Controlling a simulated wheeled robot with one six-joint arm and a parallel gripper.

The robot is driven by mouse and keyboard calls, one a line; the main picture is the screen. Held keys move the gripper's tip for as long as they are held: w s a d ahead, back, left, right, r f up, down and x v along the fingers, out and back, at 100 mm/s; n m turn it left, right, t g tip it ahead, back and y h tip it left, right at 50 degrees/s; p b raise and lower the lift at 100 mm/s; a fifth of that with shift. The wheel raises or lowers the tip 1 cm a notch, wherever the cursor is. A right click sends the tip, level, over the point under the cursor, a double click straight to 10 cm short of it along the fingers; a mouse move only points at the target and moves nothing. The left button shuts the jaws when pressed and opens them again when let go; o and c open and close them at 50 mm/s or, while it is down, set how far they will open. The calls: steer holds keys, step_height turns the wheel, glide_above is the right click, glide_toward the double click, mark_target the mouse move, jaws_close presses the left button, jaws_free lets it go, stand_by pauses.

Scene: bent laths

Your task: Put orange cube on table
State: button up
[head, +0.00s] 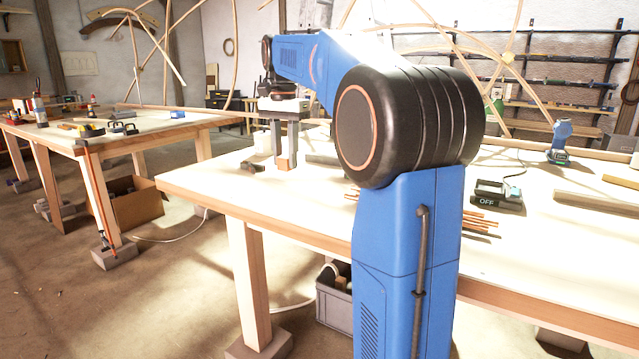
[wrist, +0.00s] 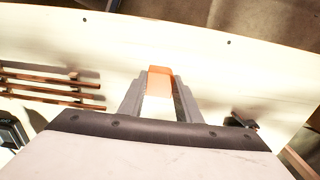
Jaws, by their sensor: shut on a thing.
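The orange cube (wrist: 160,71) sits between the two grey fingers of my gripper (wrist: 159,90) in the wrist view. The fingers are shut on it from both sides. Its orange top edge shows, and the face below it is washed out by bright light. In the head view, my gripper (head: 284,158) points down over the near left part of the table (head: 215,185), with the cube (head: 283,162) low between its fingertips. I cannot tell whether the cube touches the tabletop.
A small dark tool (head: 252,167) lies just left of my gripper. Copper rods (head: 478,224) and a black device marked OFF (head: 497,194) lie to the right. A blue drill (head: 561,142) stands farther back. Another workbench (head: 140,137) is at the left. The table's front edge is clear.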

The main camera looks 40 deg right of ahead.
step_height(320, 180, down, 9)
stand_by(0.5)
steer(key=shift+f, duration=0.2)
steer(key=o, duration=1)
steer(key=shift+r, duration=0.1)
step_height(320, 180, up, 12)
steer(key=shift+r, duration=0.1)
steer(key=s+a+f+n+t, duration=0.1)
steer(key=s+a+f+n, duration=0.3)
steer(key=s+f, duration=0.5)
steer(key=s+a+f+n+t, duration=0.2)
steer(key=s+a+f+n, duration=0.3)
steer(key=s+f, duration=0.5)
steer(key=s+a+f+n+t, duration=0.1)
steer(key=s+a+f+n, duration=0.4)
steer(key=s+a+f, duration=0.2)
steer(key=shift+s+f+t, duration=0.15)
steer(key=shift+s+f, duration=0.25)
steer(key=shift+s, duration=0.35)
steer(key=shift+s+f+t, duration=0.1)
steer(key=shift+s+f, duration=0.25)
steer(key=shift+s, duration=0.35)
steer(key=shift+s+f+t, duration=0.15)
steer(key=shift+s+f, duration=0.25)
steer(key=shift+s, duration=0.35)
